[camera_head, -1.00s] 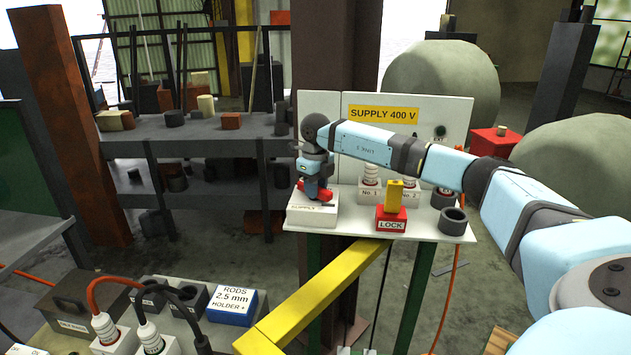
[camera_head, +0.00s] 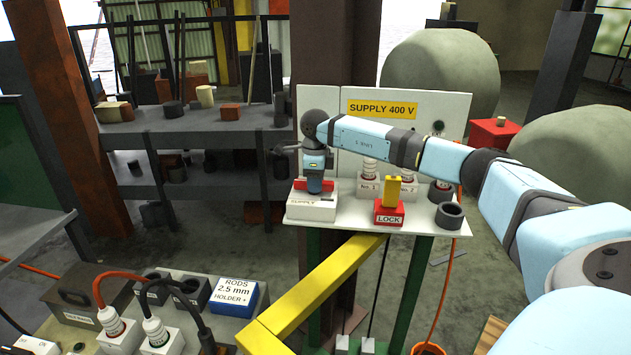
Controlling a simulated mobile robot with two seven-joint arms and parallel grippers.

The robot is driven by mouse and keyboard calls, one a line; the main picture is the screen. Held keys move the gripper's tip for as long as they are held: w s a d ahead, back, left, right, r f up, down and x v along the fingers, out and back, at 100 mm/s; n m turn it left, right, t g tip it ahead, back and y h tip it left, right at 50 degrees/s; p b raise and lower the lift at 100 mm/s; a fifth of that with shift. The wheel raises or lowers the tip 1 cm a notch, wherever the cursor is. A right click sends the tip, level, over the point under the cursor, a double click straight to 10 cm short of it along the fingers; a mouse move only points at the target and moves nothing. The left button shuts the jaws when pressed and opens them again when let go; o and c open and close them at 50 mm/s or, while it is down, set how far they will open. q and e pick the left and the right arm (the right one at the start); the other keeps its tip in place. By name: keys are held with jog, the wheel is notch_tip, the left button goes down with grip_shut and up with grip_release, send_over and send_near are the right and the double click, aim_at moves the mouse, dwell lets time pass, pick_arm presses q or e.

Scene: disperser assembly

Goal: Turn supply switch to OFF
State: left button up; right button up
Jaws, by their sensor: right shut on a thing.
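The supply switch (camera_head: 312,207) is a white box labelled SUPPLY at the left end of the white shelf. Its red handle (camera_head: 300,184) lies crosswise on top, with red showing on both sides of my gripper. My right gripper (camera_head: 314,190) points down from above and is shut on the red handle; its fingertips hide the middle of it. The box has ON/OFF marks too small to read. My left gripper is not in view.
A yellow SUPPLY 400 V sign (camera_head: 382,109) is on the white back panel (camera_head: 455,115). A yellow rail (camera_head: 320,290) runs below in front.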

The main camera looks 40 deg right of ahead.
dwell(0.3)
jog(key=o, duration=0.9)
notch_tip(320, 180, up, 14)
jog(key=shift+f, duration=0.1)
dwell(0.4)
